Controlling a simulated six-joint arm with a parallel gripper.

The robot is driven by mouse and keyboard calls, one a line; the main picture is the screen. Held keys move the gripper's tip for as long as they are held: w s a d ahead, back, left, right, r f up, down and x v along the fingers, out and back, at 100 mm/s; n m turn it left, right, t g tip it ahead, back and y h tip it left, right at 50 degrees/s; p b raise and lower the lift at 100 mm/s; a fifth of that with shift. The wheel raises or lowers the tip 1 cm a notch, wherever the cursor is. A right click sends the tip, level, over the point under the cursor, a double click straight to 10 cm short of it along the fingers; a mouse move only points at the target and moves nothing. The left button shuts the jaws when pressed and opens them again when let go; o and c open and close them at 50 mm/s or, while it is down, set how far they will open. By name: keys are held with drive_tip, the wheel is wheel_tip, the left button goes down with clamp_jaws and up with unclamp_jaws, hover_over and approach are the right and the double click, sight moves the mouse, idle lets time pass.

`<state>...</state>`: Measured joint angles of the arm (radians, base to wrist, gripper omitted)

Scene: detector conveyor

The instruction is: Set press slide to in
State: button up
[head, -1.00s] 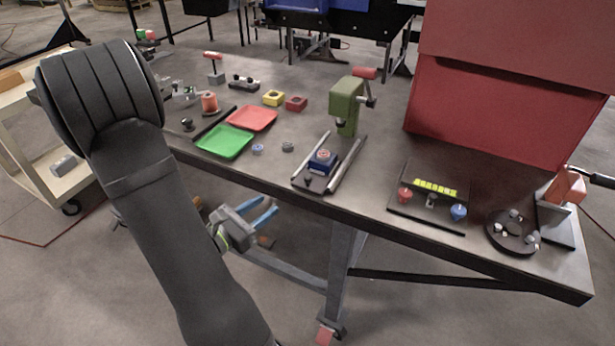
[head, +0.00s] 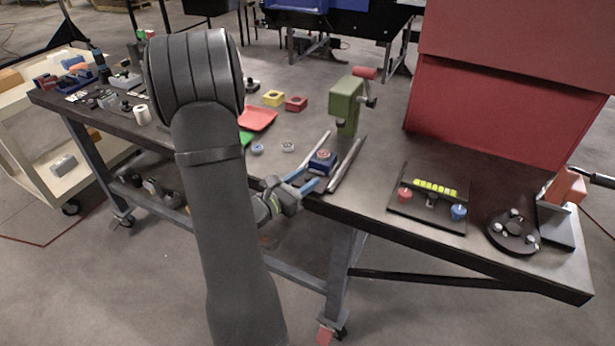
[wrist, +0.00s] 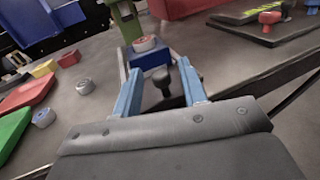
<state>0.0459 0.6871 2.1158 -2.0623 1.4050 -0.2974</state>
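The press slide is a blue block (head: 322,161) carrying a grey disc with a red top (wrist: 145,43). It sits between two metal rails (head: 347,164) in front of the green press (head: 345,104), apart from the press column. A dark knob (wrist: 162,80) stands at the slide's near end. My gripper (head: 308,179) is at the front edge of the table, by the near end of the rails. In the wrist view its two blue fingers (wrist: 161,86) are apart, with the knob showing between them. I cannot tell whether either finger touches it.
A green tray (wrist: 12,132) and a red tray (head: 258,118) lie left of the rails, with small grey discs (head: 288,147) between. A panel with red and blue knobs (head: 428,196) lies to the right. A red cabinet (head: 490,110) stands behind.

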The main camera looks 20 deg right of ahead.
sight(319, 164)
drive_tip(key=shift+x, duration=0.8)
clamp_jaws()
drive_tip(key=shift+w+d, duration=1.6)
unclamp_jaws()
drive_tip(key=shift+a, duration=0.1)
drive_tip(key=v, duration=1.7)
drive_tip(key=shift+o, duration=0.2)
drive_tip(key=shift+s+a, duration=0.1)
drive_tip(key=shift+a, duration=0.05)
